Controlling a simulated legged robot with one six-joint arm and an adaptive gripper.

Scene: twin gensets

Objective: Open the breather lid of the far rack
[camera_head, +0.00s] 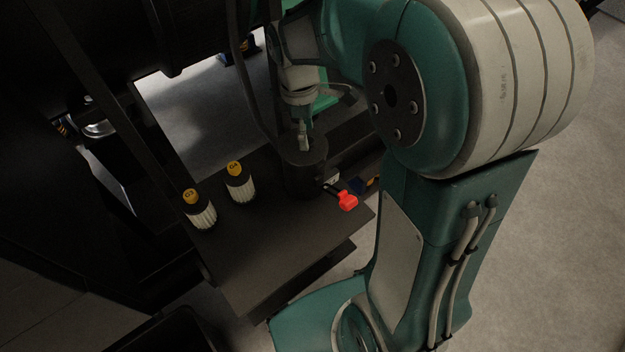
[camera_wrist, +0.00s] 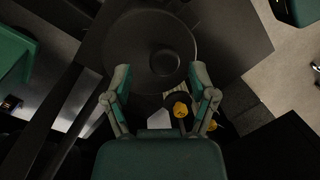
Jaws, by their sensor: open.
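A dark round lid (camera_wrist: 150,50) with a small raised centre fills the upper middle of the wrist view. It tops a black cylinder (camera_head: 303,182) on a dark rack shelf (camera_head: 275,250) in the head view, and appears to lie flat on it. A black lever with a red end (camera_head: 347,201) sticks out from the cylinder's lower side. My gripper (camera_wrist: 160,74) is open and empty, its two fingers apart over the near edge of the lid. In the head view my gripper (camera_head: 303,138) points down above the cylinder and partly hides the lid; contact cannot be told.
Dark frame posts (camera_head: 110,90) rise at the left. The shelf's front part is clear, with pale floor (camera_head: 560,230) at the right.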

